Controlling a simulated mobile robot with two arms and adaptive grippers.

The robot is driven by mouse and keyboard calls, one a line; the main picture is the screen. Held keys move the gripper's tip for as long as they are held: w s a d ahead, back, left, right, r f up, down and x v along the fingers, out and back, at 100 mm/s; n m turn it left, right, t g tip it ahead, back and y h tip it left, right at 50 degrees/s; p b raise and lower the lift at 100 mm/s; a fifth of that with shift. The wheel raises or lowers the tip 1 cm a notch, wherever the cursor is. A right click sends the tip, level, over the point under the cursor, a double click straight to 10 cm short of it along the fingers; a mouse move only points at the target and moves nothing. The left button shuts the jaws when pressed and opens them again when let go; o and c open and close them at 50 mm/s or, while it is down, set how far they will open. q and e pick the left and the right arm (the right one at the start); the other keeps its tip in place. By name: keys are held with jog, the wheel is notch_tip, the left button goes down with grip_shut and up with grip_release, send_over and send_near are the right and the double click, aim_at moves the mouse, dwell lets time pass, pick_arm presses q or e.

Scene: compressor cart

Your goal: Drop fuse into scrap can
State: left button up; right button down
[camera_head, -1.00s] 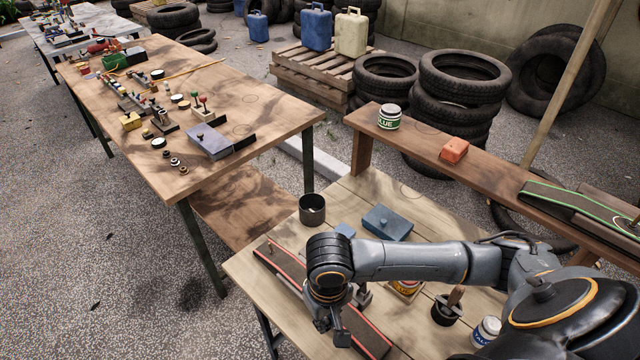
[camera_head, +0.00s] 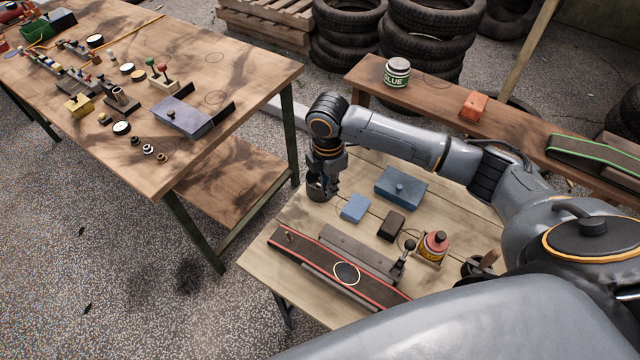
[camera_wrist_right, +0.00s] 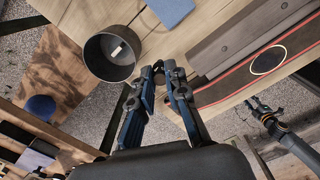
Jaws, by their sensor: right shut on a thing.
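The scrap can (camera_head: 318,193) is a dark, open round can at the far left corner of the near table. In the wrist view its rim and interior (camera_wrist_right: 97,62) show, with a small pale piece (camera_wrist_right: 118,49) inside. My right gripper (camera_head: 323,184) points down at the can in the head view, partly covering it. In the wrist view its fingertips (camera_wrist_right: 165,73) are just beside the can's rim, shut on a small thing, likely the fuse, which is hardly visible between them. My left gripper (camera_wrist_right: 257,107) shows small at the right of the wrist view; its jaws are unclear.
A glue jar (camera_head: 397,73) stands on the shelf. The cluttered table (camera_head: 235,75) is at left.

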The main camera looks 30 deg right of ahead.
jog(key=shift+w+d+r+n, duration=1.4)
jog(key=shift+w+n, duration=2.45)
jog(key=shift+n, duration=1.85)
jog(key=f+b, duration=0.2)
jog(key=f, duration=0.1)
jog(key=f+b, duration=0.3)
jog(key=shift+d, duration=0.2)
pick_arm(q)
jog(key=f, duration=0.3)
jog(key=w+f, duration=0.1)
jog(key=f, duration=0.1)
jog(key=shift+a, duration=0.3)
pick_arm(e)
jog(key=shift+r, duration=0.1)
jog(key=c, duration=1.3)
grip_release()
pick_arm(q)
jog(key=shift+s+a, duration=0.1)
pick_arm(e)
notch_tip(320, 180, up, 12)
jog(key=shift+r, duration=0.1)
